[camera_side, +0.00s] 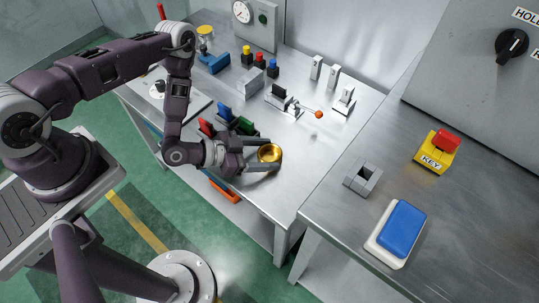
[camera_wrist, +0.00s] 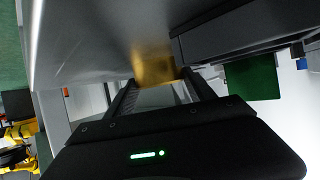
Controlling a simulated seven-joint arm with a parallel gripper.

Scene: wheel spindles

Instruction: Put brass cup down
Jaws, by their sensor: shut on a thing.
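The brass cup (camera_side: 269,153) is a small gold-coloured cup near the front right part of the metal table. My gripper (camera_side: 262,160) is shut on it, with its fingers reaching in from the left. In the wrist view the cup (camera_wrist: 153,68) shows blurred between the ends of my gripper's two fingers (camera_wrist: 155,85). The cup is at or close to the tabletop (camera_side: 290,185). I cannot tell whether its base touches the surface.
Green, blue and red blocks (camera_side: 243,125) stand just behind my gripper. A lever with an orange ball (camera_side: 319,115) stands behind the cup. The front right table corner is bare.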

